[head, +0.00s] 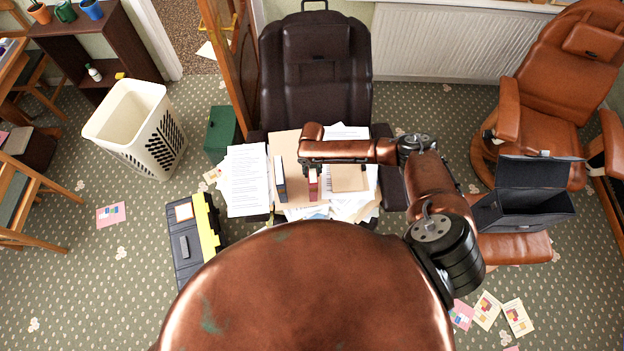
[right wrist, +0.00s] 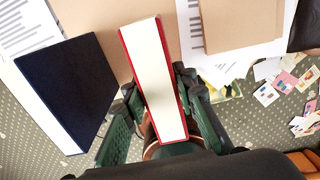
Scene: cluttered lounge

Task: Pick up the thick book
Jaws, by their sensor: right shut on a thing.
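A thick book with a red cover and white page edges (right wrist: 153,75) stands between the fingers of my right gripper (right wrist: 165,112) in the right wrist view. The fingers are shut on its two sides. In the head view the red book (head: 313,187) shows just below my right gripper (head: 312,164), over the paper-covered seat of the dark chair. I cannot tell whether the book still touches the papers. A dark blue book (right wrist: 72,88) is to the left of the red book and apart from it; it also shows in the head view (head: 280,179). My left gripper is not in view.
Loose papers (head: 247,180) and a brown folder (right wrist: 228,22) lie around the books on the dark chair (head: 315,70). A black and yellow toolbox (head: 187,245) and a white basket (head: 125,115) stand left. A black box (head: 525,205) sits on the brown recliner's footrest at right.

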